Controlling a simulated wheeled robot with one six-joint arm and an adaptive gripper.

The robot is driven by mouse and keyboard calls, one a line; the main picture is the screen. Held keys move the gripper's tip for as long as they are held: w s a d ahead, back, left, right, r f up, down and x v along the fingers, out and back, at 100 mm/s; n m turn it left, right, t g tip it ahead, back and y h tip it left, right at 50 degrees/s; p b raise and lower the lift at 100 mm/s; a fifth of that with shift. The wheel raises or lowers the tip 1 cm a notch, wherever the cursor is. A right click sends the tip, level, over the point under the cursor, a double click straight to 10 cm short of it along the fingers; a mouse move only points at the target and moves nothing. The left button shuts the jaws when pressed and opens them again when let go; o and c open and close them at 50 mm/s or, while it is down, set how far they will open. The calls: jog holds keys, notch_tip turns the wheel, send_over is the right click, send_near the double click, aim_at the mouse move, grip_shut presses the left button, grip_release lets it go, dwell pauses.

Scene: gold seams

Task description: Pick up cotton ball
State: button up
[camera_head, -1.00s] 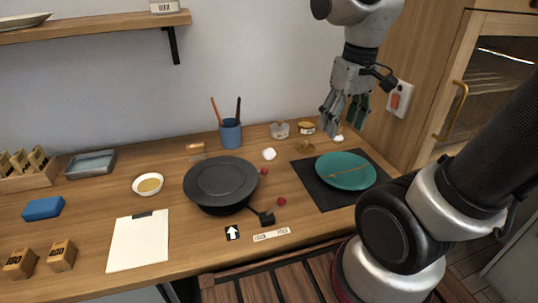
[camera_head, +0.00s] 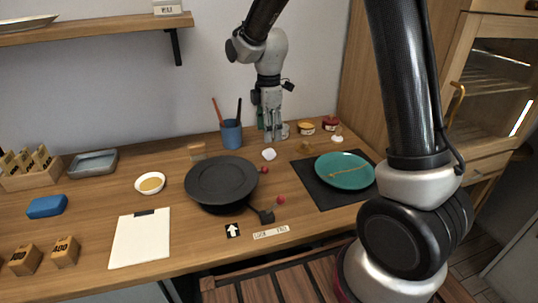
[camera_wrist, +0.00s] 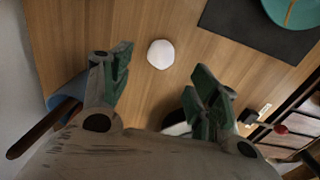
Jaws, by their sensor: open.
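The cotton ball (camera_head: 269,154) is a small white lump on the wooden table, behind and to the right of the dark pan. It shows whole in the wrist view (camera_wrist: 160,54), lying on bare wood. My gripper (camera_head: 272,137) hangs fingers down above the back of the table, close behind the cotton ball in the head view. In the wrist view my gripper's green-padded fingers (camera_wrist: 160,85) are wide apart and empty. The cotton ball lies between their directions, beyond the tips and not touched.
A blue cup (camera_head: 231,134) with sticks stands just left of my gripper. The dark pan (camera_head: 221,180) is in front, and a teal plate (camera_head: 345,171) lies on a black mat (camera_head: 315,193) to the right. Small jars (camera_head: 306,128) stand at the back.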

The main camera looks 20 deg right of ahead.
aim_at(269, 150)
notch_tip(269, 150, down, 7)
jog(key=shift+s+r, duration=0.1)
jog(key=shift+s, duration=0.05)
jog(key=shift+c, duration=0.4)
jog(key=c, duration=0.7)
